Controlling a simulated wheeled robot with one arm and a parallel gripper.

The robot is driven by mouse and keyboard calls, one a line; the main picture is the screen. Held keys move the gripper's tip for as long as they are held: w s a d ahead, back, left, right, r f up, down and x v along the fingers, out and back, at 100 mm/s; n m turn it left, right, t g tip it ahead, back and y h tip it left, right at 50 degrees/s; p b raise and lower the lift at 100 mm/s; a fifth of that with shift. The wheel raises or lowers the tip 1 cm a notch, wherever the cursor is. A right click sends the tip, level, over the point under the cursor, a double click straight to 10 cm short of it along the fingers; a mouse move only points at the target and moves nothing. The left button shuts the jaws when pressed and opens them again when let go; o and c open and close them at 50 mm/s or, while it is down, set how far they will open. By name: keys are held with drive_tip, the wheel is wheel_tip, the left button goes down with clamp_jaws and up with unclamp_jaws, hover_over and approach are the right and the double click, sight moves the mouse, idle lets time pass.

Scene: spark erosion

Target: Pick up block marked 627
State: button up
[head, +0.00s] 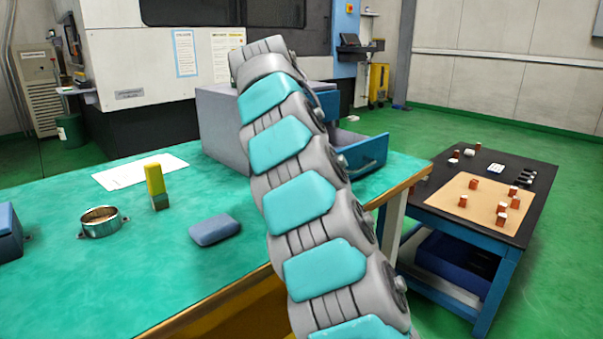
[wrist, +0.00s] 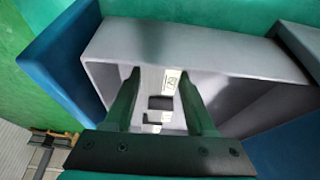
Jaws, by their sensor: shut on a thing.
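In the wrist view my gripper (wrist: 159,76) is shut on a pale block (wrist: 152,84), with one dark green finger on each side. The block has dark cut-outs and a small white label with dark digits; the number is too small and turned to read surely. Behind the block is the grey inside of a drawer (wrist: 200,50) with a blue front. I cannot tell whether the block touches the drawer floor. In the head view the open blue drawer (head: 367,155) sticks out of a grey cabinet; my arm hides the gripper and block.
The green-topped bench (head: 130,255) holds a yellow-and-green block (head: 156,185), a metal ring (head: 100,222), a blue-grey pad (head: 214,230) and a paper sheet (head: 139,172). A low black-topped table (head: 450,210) at right carries several small red-brown blocks. Green floor is clear behind it.

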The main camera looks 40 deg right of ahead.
clamp_jaws()
idle(0.3)
